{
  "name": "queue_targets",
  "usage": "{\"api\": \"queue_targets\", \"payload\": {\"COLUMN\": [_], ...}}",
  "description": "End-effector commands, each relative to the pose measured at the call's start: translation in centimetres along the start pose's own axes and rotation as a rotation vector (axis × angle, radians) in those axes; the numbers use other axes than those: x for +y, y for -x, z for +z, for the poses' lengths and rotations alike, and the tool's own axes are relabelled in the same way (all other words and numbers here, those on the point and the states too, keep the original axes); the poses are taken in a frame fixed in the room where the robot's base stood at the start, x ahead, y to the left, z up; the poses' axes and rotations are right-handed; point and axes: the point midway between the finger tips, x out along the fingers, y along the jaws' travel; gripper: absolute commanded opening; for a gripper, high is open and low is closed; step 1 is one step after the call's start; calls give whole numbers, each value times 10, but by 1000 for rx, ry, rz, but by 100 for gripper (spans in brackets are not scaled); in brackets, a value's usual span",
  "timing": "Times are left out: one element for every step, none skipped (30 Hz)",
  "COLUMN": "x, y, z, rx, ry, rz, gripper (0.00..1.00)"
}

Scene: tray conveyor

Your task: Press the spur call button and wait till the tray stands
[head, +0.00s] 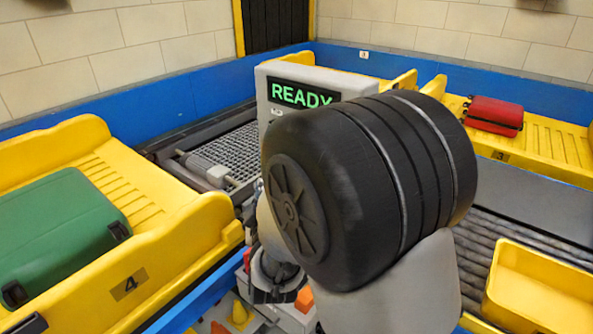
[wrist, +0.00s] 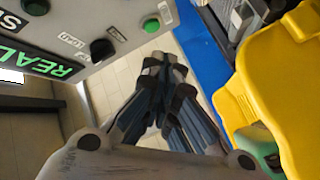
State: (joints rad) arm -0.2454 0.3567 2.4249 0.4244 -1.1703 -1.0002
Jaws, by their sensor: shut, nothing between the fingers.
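A grey console (head: 344,82) with a green READY display (head: 300,95) stands behind my arm in the head view. In the wrist view its panel (wrist: 125,14) carries a green button (wrist: 151,25) and a black knob (wrist: 101,48). The small labels are too blurred to read surely, so I cannot tell which control is the spur call button. My gripper (wrist: 165,62) is shut and empty, its fingertips beside the panel near the green button; contact does not show. A yellow tray (head: 545,285) is on the roller conveyor (head: 492,240) at the right, partly cut off.
Chute 4 (head: 190,240), yellow, holds a green suitcase (head: 60,230) at the left. Chute 3 (head: 550,145) holds a red suitcase (head: 494,113) at the back right. Blue barriers (head: 165,98) run along the walls. My arm hides much of the middle.

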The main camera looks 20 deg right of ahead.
Motion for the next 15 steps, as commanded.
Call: {"api": "queue_targets", "payload": {"x": [5, 7, 10, 12, 14, 17, 20, 22, 25, 26, 28, 30, 30, 32, 34], "y": [-5, -7, -11, -14, -18, -22, -25, -28, -31, -34, -37, -40, -42, -44, -47], "z": [4, 7, 10, 13, 15, 17, 20, 22, 25, 27, 29, 32, 33, 34, 36], "rx": [-3, -4, -5, -6, -6, -5, -6, -5, -6, -5, -4, -3, -3, -2, -2], "ry": [0, 0, 1, 2, 1, 1, 0, 1, 1, 2, 1, 0, 0, 0, -1], "rz": [3, 3, 2, 2, 2, 2, 2, 1, 2, 2, 2, 2, 1, 1, 2], "gripper": [0, 0, 0, 0, 0, 0, 0, 0, 0, 0, 0, 0, 0, 0, 0]}}
